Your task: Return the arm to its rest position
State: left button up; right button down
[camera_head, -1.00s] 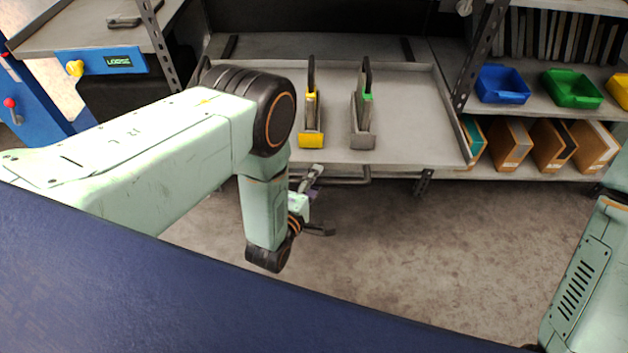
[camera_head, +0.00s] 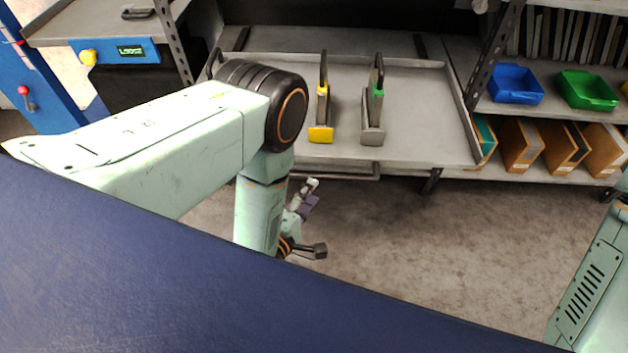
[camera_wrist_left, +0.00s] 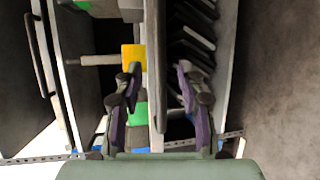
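My left arm comes in from the left and bends down at its black elbow joint. My left gripper (camera_head: 313,218) hangs in front of the work shelf, over the floor, with its fingers spread and nothing between them. In the left wrist view the gripper (camera_wrist_left: 158,72) also shows two fingers well apart. Its wrist is partly hidden behind the dark blue surface in the foreground. My right arm shows only as a link at the right edge; its gripper is out of view.
A yellow-marked die holder (camera_head: 321,133) and a green-marked one (camera_head: 373,134) stand on the grey tray shelf (camera_head: 425,120). Blue (camera_head: 515,84) and green (camera_head: 587,90) bins sit on a rack at right. A blue control panel (camera_head: 120,51) is at left. Floor (camera_head: 440,250) is clear.

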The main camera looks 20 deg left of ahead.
pick_arm(q)
jog(key=s+a+f+m+g+y+p, duration=0.25)
jog(key=s+a+m+g, duration=0.35)
jog(key=s+m+g, duration=0.4)
jog(key=s+r+m+g+p, duration=0.1)
jog(key=s+r+m+g, duration=0.1)
jog(key=s, duration=0.6)
jog(key=s+r+m+g, duration=0.3)
jog(key=s+m, duration=0.2)
jog(key=s, duration=0.3)
jog(key=shift+s+a+g+h+p, duration=0.2)
jog(key=shift+s+g+h+p, duration=0.15)
jog(key=shift+g, duration=0.05)
